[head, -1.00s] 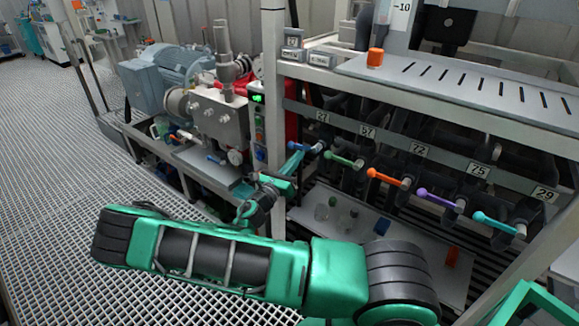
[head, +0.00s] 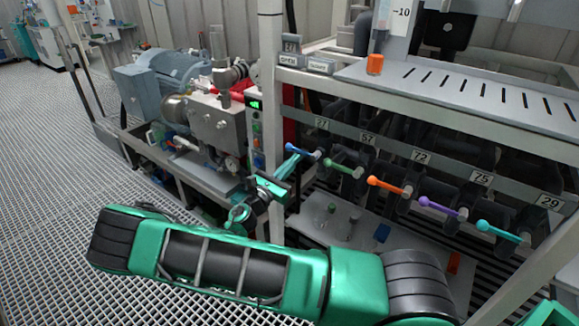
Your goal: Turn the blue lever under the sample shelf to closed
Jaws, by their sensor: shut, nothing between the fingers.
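The blue lever (head: 303,151) is the leftmost of a row of coloured levers under the sample shelf (head: 460,85), below the number plate 27 (head: 321,124). Its handle lies roughly sideways, with its blue end at the left and its pivot at the right. My gripper (head: 290,160) is at the left end of the row, its shut fingers reaching up close to the blue end of the handle. Nothing shows between the fingers. I cannot tell whether the fingertips touch the handle.
Green (head: 340,167), orange (head: 385,185), purple (head: 436,206) and teal (head: 497,231) levers run to the right. A frame post (head: 271,90) stands just left of my gripper, with pump machinery (head: 205,115) beyond. Small items lie on a lower tray (head: 318,222). Grated floor (head: 60,150) is clear at left.

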